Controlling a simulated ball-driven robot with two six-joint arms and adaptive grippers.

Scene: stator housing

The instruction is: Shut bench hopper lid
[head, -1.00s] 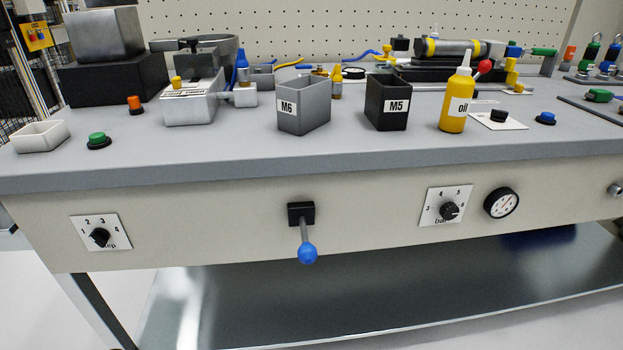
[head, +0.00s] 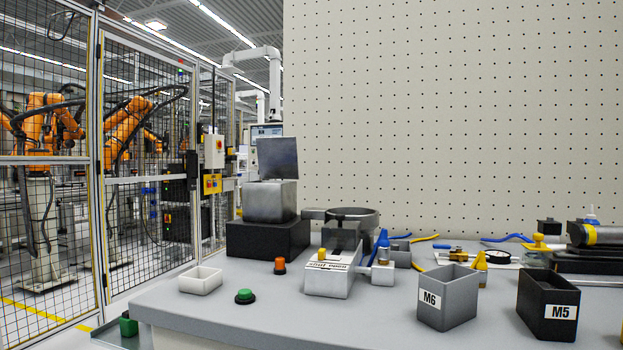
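The bench hopper (head: 270,201) is a grey metal box on a black block (head: 267,239) at the back left of the bench. Its lid (head: 277,158) is a dark grey flat panel that stands up, slightly tilted, above the box, so the hopper is open. The inside of the hopper is hidden from this angle. Neither of my grippers shows in the head view.
A white tray (head: 201,280), a green button (head: 245,296) and an orange button (head: 280,265) are in front of the hopper. A metal fixture (head: 333,275) stands to its right. Bins M6 (head: 447,297) and M5 (head: 548,304) are further right. A mesh fence (head: 148,150) is on the left.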

